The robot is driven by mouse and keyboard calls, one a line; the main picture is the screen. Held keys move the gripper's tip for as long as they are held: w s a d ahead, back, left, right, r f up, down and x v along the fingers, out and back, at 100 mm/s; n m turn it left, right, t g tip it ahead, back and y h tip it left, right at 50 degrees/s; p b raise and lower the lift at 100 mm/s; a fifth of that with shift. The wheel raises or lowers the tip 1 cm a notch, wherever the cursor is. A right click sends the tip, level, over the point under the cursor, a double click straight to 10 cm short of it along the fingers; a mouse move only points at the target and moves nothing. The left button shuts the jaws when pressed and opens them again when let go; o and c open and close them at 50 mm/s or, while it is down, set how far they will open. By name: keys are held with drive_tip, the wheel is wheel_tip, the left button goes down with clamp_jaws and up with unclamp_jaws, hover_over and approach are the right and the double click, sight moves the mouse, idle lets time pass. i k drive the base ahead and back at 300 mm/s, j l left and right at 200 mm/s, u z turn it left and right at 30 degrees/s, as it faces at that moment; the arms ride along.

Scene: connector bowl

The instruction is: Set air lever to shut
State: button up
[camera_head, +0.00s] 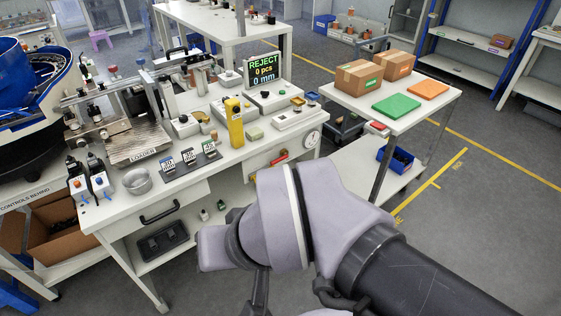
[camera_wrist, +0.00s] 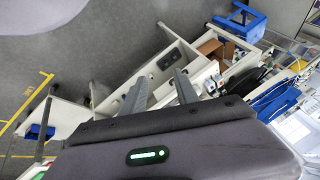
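The air lever (camera_head: 279,158) looks like a small red handle on the white front panel of the workbench, just left of a round gauge (camera_head: 312,139). It lies nearly along the panel, slightly tilted. In the head view the fingers are not clearly seen. I cannot make out the lever in the wrist view.
The workbench (camera_head: 215,165) carries a yellow device (camera_head: 235,122), a REJECT display (camera_head: 263,68) and a metal bowl (camera_head: 137,181). A side table (camera_head: 445,92) at right holds cardboard boxes (camera_head: 358,76) and green and orange mats. Open floor (camera_head: 480,220) lies to the right.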

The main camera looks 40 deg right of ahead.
sight(286, 155)
drive_tip(key=i+l, duration=0.1)
drive_tip(key=l, duration=0.35)
drive_tip(key=i+l, duration=0.15)
drive_tip(key=l, duration=0.35)
drive_tip(key=i+l, duration=0.1)
drive_tip(key=l, duration=0.35)
drive_tip(key=i+l, duration=0.15)
drive_tip(key=l, duration=0.3)
drive_tip(key=i+l, duration=0.1)
drive_tip(key=l, duration=0.35)
drive_tip(key=i+l, duration=0.1)
drive_tip(key=l, duration=0.4)
drive_tip(key=i+j+u, duration=0.05)
